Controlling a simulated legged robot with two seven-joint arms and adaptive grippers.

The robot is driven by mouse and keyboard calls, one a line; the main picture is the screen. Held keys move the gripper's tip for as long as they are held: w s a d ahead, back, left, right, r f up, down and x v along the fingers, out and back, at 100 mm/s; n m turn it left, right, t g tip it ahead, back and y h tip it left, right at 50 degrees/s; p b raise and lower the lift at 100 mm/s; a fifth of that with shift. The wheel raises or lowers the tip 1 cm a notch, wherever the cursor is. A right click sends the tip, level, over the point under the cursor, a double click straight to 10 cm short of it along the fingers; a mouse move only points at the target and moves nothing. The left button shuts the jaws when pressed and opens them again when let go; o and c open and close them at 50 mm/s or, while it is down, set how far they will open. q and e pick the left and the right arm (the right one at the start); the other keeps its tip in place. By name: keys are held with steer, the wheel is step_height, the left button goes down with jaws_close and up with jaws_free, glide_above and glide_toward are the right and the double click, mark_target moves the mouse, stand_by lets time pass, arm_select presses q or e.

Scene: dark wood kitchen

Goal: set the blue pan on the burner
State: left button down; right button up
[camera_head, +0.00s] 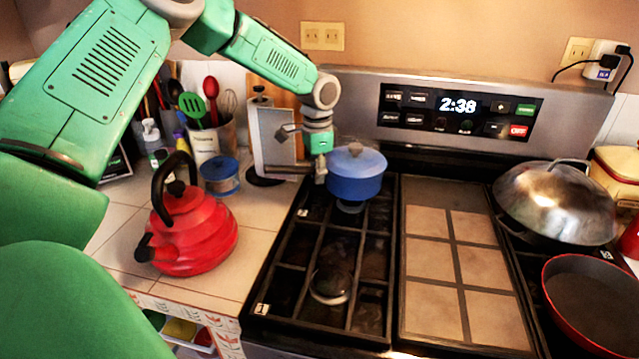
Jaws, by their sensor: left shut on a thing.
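The blue pan (356,187) has a lighter blue lid with a small knob. It is upright over the back left burner (350,207) of the stove, with a bit of the burner showing below it. I cannot tell whether its base touches the grate. My left gripper (320,172) points down at the left side of the pan and is shut on its handle, which sticks out to the left. The front left burner (331,285) is bare. My right gripper is not in view.
A red kettle (190,228) stands on the tiled counter left of the stove. A blue tub (221,176) and a utensil crock (212,140) stand behind it. A flat griddle (433,311) covers the stove's middle. A domed metal lid (556,200) and a red pan (595,305) are at right.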

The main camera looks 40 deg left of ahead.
arm_select(q)
steer(key=shift+a+f, duration=0.15)
steer(key=shift+f, duration=1.2)
steer(key=c, duration=1.5)
jaws_free()
steer(key=shift+f, duration=0.1)
steer(key=shift+c, duration=0.2)
step_height(320, 180, up, 12)
steer(key=shift+r, duration=0.1)
steer(key=shift+s, duration=0.1)
